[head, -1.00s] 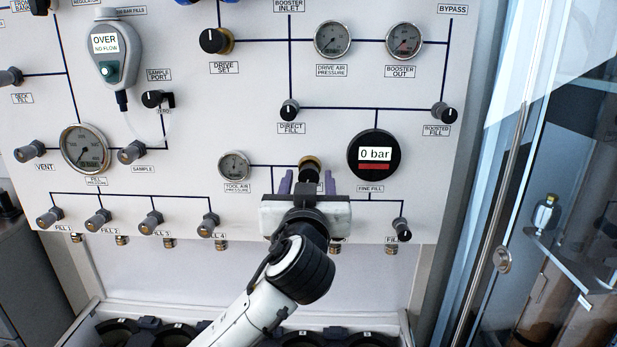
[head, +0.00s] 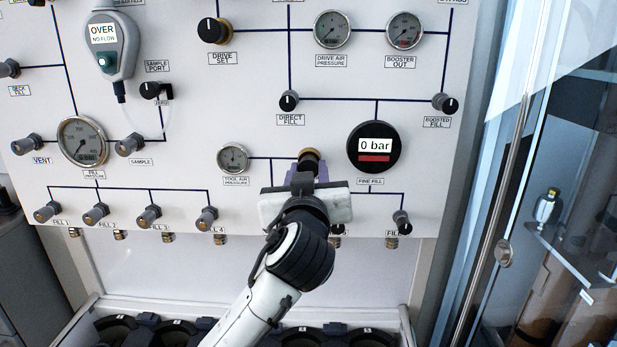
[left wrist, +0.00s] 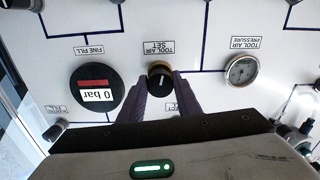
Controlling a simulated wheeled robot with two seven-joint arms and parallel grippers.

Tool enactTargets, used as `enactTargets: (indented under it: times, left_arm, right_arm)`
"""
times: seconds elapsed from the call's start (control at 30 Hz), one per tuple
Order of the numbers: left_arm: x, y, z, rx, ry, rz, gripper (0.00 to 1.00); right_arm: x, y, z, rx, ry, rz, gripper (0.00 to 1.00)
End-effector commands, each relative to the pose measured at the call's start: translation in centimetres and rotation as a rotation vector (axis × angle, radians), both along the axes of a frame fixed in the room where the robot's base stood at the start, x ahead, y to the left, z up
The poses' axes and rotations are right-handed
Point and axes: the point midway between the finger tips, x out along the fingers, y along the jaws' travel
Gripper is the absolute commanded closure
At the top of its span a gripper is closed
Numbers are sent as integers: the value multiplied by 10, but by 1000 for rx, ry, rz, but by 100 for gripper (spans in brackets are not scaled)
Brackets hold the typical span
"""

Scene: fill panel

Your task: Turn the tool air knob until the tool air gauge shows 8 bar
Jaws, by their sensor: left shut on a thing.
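The tool air knob (head: 309,157) is black with a brass-coloured base and sits low on the white panel. In the left wrist view the knob (left wrist: 160,78) shows upside down under its "TOOL AIR SET" label. My left gripper (head: 307,172) is shut on the knob, with a purple finger on each side; the fingers also show in the left wrist view (left wrist: 159,90). The tool air gauge (head: 233,158) is a small round dial left of the knob; it also shows in the left wrist view (left wrist: 241,70). Its needle is too small to read surely. My right gripper is out of view.
The fine fill display (head: 374,148) reads 0 bar, close to the right of my gripper. Fill valves (head: 207,219) line the panel's lower edge. A glass door with a handle (head: 504,252) stands at the right.

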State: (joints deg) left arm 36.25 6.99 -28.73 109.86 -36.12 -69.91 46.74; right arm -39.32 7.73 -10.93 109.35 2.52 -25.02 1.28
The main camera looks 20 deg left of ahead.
Motion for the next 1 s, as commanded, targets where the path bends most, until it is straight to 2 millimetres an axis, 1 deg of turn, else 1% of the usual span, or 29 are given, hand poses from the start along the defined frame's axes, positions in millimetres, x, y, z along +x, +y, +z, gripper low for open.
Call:
enactTargets:
  times: [0.13,0.17,0.23,0.5,0.63,0.77,1.0]
  left_arm:
    - [0,0,0,2,2,1,92]
    - [0,0,0,2,2,1,64]
    - [0,0,0,2,2,1,53]
    - [0,0,0,2,2,0,53]
    - [-8,-4,-2,1,2,-3,53]
    - [-29,-9,-3,-3,1,-3,53]
    - [-74,-22,-3,-4,2,-3,53]
  right_arm:
    - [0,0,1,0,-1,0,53]
    - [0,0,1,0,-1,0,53]
    - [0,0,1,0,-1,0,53]
    - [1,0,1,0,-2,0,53]
    - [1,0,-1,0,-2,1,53]
    - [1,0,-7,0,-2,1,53]
    - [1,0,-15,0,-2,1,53]
